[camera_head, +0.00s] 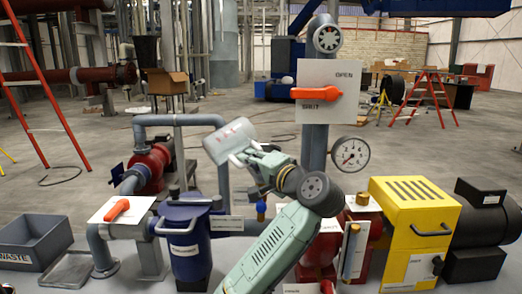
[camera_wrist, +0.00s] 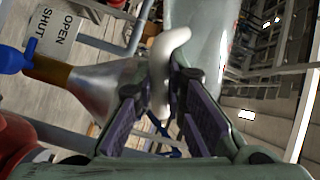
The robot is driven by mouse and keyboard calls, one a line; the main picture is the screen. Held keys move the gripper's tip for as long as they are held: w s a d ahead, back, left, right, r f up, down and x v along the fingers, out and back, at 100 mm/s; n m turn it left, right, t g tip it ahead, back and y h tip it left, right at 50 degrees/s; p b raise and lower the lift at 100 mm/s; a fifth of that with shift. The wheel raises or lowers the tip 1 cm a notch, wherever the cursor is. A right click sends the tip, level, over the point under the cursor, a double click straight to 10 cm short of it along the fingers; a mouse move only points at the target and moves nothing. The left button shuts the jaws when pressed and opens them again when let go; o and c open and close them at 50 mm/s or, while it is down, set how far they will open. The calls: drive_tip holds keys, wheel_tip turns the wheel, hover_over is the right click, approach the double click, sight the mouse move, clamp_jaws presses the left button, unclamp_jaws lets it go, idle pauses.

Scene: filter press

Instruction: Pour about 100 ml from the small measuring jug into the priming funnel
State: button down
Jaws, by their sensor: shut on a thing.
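The small measuring jug (camera_head: 228,139) is pale and translucent with red marks. It is held tilted in the air in the head view. My gripper (camera_head: 256,153) is shut on its white handle, which shows between the fingers (camera_wrist: 165,118) in the wrist view. The jug's body (camera_wrist: 205,35) runs off the top edge there. The metal priming funnel (camera_wrist: 105,88) shows in the wrist view, left of the handle, with a brass neck and a blue valve handle (camera_wrist: 18,60). My arm mostly hides the funnel in the head view. I cannot see the liquid level or any stream.
A pipe with an orange OPEN/SHUT lever (camera_head: 318,93) and a pressure gauge (camera_head: 350,154) stand right of the jug. A blue lidded strainer (camera_head: 187,245) stands below it. A yellow slotted box (camera_head: 413,225) is at right, a grey waste bin (camera_head: 35,240) at left.

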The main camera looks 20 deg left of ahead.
drive_tip(key=shift+w+d+r+m+p, duration=0.35)
drive_tip(key=shift+w+r+m+p, duration=0.15)
drive_tip(key=shift+m+p, duration=0.25)
idle(0.7)
drive_tip(key=shift+s+a, duration=0.1)
drive_tip(key=shift+s, duration=0.1)
drive_tip(key=shift+w+m, duration=0.1)
drive_tip(key=shift+m, duration=0.15)
idle(0.3)
drive_tip(key=f+n+b, duration=0.1)
drive_tip(key=s+f+n+b, duration=0.1)
drive_tip(key=b, duration=0.1)
drive_tip(key=shift+a+f, duration=0.15)
drive_tip(key=shift+f, duration=0.1)
drive_tip(key=shift+w+r+n, duration=0.15)
drive_tip(key=shift+r+n, duration=0.2)
drive_tip(key=shift+n, duration=0.45)
drive_tip(key=shift+w+r, duration=0.15)
drive_tip(key=shift+w+r+n, duration=0.1)
drive_tip(key=shift+r+n, duration=0.45)
drive_tip(key=shift+n, duration=0.25)
